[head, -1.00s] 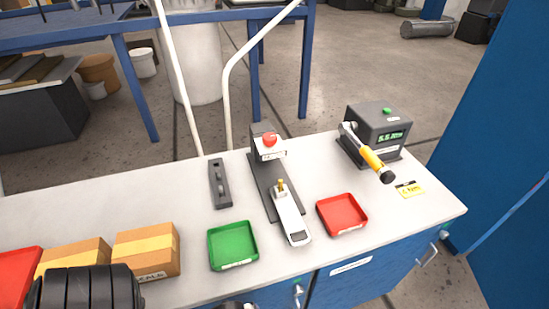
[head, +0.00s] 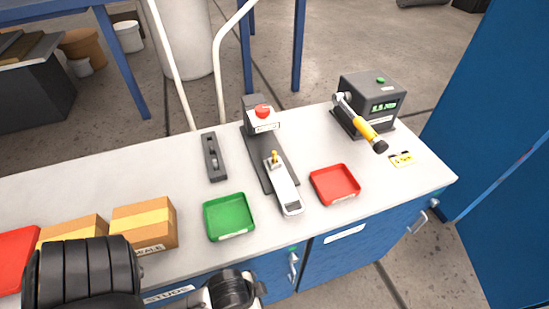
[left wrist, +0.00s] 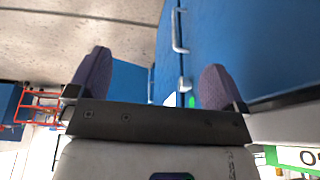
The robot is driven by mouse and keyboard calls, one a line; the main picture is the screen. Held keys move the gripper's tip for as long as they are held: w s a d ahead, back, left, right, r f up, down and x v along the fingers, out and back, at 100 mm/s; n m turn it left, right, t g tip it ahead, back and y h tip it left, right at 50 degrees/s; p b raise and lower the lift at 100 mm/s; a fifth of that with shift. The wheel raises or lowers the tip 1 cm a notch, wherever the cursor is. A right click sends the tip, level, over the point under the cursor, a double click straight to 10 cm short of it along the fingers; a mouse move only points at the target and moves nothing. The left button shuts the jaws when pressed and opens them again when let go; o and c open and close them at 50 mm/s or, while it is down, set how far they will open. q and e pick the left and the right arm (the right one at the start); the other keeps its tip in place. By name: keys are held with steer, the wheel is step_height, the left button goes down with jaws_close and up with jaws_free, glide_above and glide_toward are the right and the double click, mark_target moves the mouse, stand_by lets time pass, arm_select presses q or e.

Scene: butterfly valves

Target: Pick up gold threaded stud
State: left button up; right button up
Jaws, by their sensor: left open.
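The stud does not show in that view. In the head view my left arm is at the bottom left, apart from the stud; its fingers cannot be made out. My right gripper is out of view.
A green tray (head: 229,235) lies left of the fixture and a red tray (head: 335,200) right of it. A torque tester (head: 372,100) with a yellow-handled wrench (head: 365,132) stands at the back right. Cardboard boxes (head: 144,245) are at the front left. A dark slotted block (head: 214,157) lies behind the green tray.

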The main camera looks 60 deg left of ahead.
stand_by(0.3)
arm_select(q)
steer(key=shift+a, duration=0.1)
steer(key=shift+c, duration=0.7)
steer(key=c, duration=0.8)
steer(key=shift+c, duration=0.2)
